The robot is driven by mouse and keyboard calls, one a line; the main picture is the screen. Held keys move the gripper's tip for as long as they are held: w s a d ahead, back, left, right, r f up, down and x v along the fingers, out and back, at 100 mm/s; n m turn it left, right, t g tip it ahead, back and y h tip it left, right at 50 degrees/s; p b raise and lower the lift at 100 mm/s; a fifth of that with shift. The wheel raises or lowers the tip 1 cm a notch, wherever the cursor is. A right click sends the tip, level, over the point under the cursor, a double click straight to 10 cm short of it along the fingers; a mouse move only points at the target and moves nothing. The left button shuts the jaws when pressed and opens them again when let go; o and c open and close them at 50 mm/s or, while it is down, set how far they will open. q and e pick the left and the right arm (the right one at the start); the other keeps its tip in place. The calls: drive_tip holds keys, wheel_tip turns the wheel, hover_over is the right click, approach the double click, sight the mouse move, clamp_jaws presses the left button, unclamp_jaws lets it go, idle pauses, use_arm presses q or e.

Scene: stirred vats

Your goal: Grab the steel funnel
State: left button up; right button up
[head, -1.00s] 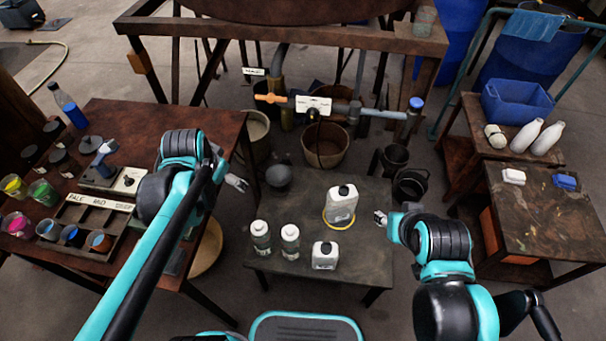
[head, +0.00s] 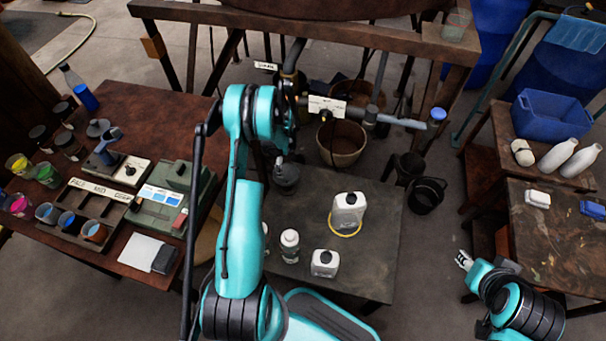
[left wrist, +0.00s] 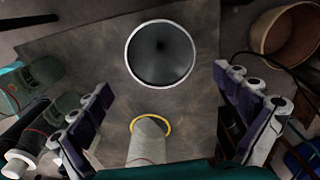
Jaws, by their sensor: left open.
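A white jug (head: 348,209) stands by a yellow ring (head: 345,233) on the low table (head: 377,262). A small white bottle (head: 324,263) and a taller bottle (head: 289,246) are nearer me. Buckets (head: 342,142) stand behind, under a valve pipe. The table's right part is clear.

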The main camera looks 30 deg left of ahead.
sight(287, 180)
use_arm(q)
wheel_tip(287, 180, down, 9)
drive_tip(key=b, duration=0.4)
drive_tip(key=shift+a+r, duration=0.1)
drive_tip(key=shift+r, duration=0.25)
drive_tip(key=c, duration=0.9)
